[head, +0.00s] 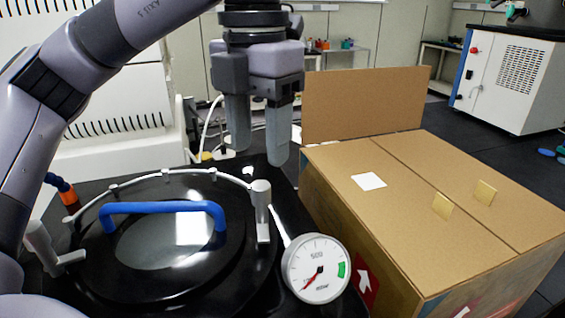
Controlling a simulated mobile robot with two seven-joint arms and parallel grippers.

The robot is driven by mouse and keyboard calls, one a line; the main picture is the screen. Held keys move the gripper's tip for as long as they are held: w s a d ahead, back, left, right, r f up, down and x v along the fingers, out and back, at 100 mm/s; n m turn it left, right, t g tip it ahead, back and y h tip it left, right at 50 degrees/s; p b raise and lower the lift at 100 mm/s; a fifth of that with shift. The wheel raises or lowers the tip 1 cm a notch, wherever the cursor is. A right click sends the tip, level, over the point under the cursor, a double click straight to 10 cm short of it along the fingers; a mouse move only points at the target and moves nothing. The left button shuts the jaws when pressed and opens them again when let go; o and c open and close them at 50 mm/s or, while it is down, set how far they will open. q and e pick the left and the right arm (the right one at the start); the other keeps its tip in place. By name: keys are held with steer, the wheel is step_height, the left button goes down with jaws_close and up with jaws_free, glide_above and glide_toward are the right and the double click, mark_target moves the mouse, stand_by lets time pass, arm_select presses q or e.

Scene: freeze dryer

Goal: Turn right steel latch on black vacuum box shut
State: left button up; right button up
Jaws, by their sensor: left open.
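The black vacuum box (90,290) stands at the lower left, with a round black lid that has a glass window and a blue handle (165,208). The right steel latch (262,212) is an upright post at the lid's right edge, with a short arm at its foot. Another steel latch (48,252) sits at the lid's left edge. My left gripper (258,155) points down above and beyond the right latch, open and empty, its fingers apart from the latch. My right gripper is not in view.
A white pressure gauge (316,269) stands right of the right latch. A large cardboard box (420,175) with a raised flap (365,103) fills the right side, close to the vacuum box. A white machine (510,80) stands at the back right.

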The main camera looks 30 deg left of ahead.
mark_target(260, 184)
arm_select(q)
steer(key=shift+w, duration=0.1)
steer(key=shift+s+f, duration=0.25)
steer(key=shift+f, duration=0.7)
steer(key=shift+w+f, duration=0.1)
steer(key=shift+f, duration=2.45)
jaws_close()
